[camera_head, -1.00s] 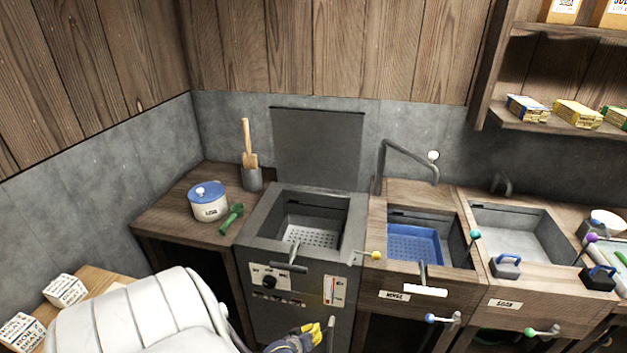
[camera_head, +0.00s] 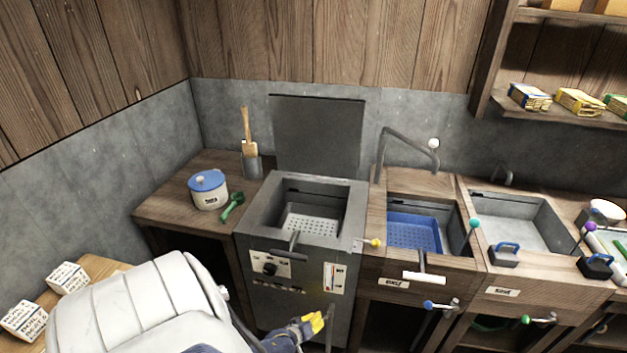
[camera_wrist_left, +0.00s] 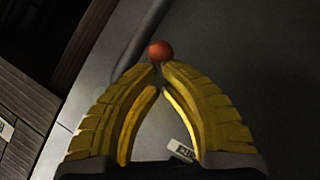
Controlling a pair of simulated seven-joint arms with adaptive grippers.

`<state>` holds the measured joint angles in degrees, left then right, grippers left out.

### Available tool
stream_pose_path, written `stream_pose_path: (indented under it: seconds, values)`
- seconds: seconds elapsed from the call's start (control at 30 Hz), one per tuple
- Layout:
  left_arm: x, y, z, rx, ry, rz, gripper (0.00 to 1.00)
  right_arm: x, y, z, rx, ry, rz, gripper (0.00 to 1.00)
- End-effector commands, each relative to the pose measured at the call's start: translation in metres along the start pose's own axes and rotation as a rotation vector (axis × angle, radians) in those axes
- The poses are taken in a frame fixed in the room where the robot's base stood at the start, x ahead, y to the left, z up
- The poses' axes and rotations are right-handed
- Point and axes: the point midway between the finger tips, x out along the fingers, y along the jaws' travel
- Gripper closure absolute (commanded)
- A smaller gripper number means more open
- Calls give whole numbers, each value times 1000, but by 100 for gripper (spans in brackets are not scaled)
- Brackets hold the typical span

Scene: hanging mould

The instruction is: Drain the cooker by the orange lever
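The cooker (camera_head: 257,318) is the grey unit with a raised lid (camera_head: 318,135) and an open well with a perforated light bottom (camera_head: 312,224). My left gripper (camera_head: 318,322) is low at the cooker's front, beside a grey upright pipe (camera_head: 331,318). In the left wrist view its yellow fingers (camera_wrist_left: 158,66) converge, with tips almost together at the orange ball (camera_wrist_left: 160,52) of the lever. They look closed on the lever just below the ball; the lever's stem is hidden. The ball is not visible in the head view. My right gripper is out of view.
Right of the cooker are a sink with a blue basket (camera_head: 413,237) and another sink (camera_head: 520,228); small coloured-knob levers (camera_head: 428,305) stick out in front. On the left counter stand a blue-lidded pot (camera_head: 208,190), a green scoop (camera_head: 232,207) and a utensil holder (camera_head: 252,165).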

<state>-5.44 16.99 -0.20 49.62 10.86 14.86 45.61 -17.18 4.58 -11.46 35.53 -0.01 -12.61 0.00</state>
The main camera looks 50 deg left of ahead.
Motion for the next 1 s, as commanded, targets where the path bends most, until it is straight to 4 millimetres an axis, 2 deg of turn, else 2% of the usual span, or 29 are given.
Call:
stream_pose_path:
  seconds: [0.53, 1.0]
  values:
    - [12, 5, 14, 1, 0, 0, 100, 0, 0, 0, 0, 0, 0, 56]
    - [13, 6, 17, 0, -1, 0, 100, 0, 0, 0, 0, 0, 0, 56]
